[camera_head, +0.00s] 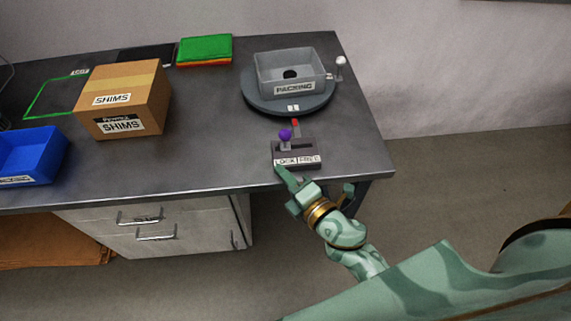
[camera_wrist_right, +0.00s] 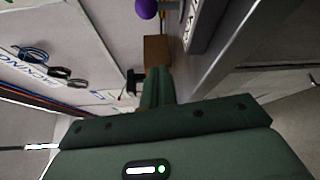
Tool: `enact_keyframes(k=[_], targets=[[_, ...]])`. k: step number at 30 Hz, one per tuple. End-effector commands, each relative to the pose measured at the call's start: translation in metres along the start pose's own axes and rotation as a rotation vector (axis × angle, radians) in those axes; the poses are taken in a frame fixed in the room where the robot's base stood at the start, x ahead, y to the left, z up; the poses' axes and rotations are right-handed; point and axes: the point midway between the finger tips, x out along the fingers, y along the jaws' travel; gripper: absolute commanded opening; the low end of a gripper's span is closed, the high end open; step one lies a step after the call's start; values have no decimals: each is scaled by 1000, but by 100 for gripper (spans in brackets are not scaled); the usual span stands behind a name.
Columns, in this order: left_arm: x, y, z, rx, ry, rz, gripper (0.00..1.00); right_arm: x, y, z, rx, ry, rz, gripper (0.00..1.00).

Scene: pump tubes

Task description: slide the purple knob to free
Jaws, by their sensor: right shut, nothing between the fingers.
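The purple knob (camera_head: 285,134) stands on a small dark slide block (camera_head: 308,148) near the table's front right edge. The block's front label (camera_head: 297,161) reads LOCK on the left and FREE on the right. The knob is over the left, LOCK part. My right gripper (camera_head: 283,172) is shut and empty, with its fingertips at the block's front left corner, below the knob. In the right wrist view, the shut fingers (camera_wrist_right: 157,75) point up toward the knob (camera_wrist_right: 146,8), apart from it. My left gripper is not in view.
A grey PACKING tray (camera_head: 293,87) stands on a round turntable (camera_head: 262,103) behind the block. A SHIMS carton (camera_head: 138,82), a blue bin (camera_head: 48,160) and a green-topped stack (camera_head: 204,48) are to the left. The table (camera_head: 214,131) is bare between the carton and the block.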

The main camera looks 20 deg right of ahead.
Motion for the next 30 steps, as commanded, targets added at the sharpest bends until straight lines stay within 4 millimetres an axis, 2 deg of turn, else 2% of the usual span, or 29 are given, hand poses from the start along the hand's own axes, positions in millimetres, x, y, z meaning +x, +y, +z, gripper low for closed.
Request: enact_keyframes(k=[12,15,19,30], targets=[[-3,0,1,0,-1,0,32,87,1,0,0,0,2,0],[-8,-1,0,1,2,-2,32,77,2,19,-3,-1,-1,0],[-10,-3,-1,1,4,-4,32,72,1,31,0,0,-1,0],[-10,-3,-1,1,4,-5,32,70,0,38,1,0,-1,0]])
